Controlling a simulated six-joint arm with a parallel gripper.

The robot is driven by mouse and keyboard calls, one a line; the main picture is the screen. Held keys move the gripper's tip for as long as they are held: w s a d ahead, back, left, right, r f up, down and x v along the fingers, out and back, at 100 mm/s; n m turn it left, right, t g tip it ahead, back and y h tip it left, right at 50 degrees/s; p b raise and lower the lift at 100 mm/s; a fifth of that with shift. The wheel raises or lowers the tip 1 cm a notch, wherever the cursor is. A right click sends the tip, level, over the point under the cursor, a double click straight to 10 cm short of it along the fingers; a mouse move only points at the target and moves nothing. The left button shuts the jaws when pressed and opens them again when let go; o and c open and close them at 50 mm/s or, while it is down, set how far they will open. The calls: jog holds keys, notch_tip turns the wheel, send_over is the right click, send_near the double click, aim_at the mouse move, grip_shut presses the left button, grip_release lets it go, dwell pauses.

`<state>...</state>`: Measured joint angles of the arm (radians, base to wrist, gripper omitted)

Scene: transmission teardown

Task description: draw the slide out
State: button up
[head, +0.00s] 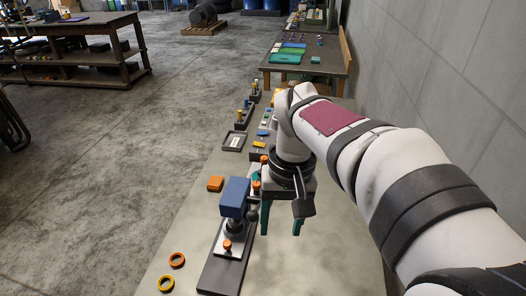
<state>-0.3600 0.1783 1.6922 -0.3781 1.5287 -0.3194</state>
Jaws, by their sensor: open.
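A fixture with a blue block (235,194) on top stands on a long dark base plate (218,275) at the front of the bench. Under the block is a light plate (220,240) with an orange knob (227,245), and a dark round knob shows at the block's right side. I cannot tell which part is the slide. My gripper (281,231) points down just right of the fixture, its teal fingers apart and nothing seen between them. It looks clear of the block. My wrist hides part of the bench behind it.
Two orange and yellow rings (177,260) lie at the front left. An orange block (215,184) lies left of the fixture. A grey tray (233,141) and several small parts stand farther back. The bench is bare right of my gripper; a wall (440,70) runs along the right.

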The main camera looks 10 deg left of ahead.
jog(key=w+a+f+n, duration=0.2)
jog(key=w+a+n, duration=0.1)
jog(key=w+a, duration=0.3)
jog(key=n, duration=0.2)
send_near(227, 243)
jog(key=shift+h, duration=0.3)
jog(key=f, duration=0.8)
jog(key=shift+s+a+f, duration=0.1)
jog(key=shift+a+f, duration=0.15)
jog(key=shift+a, duration=0.05)
grip_shut()
jog(key=shift+r, duration=0.1)
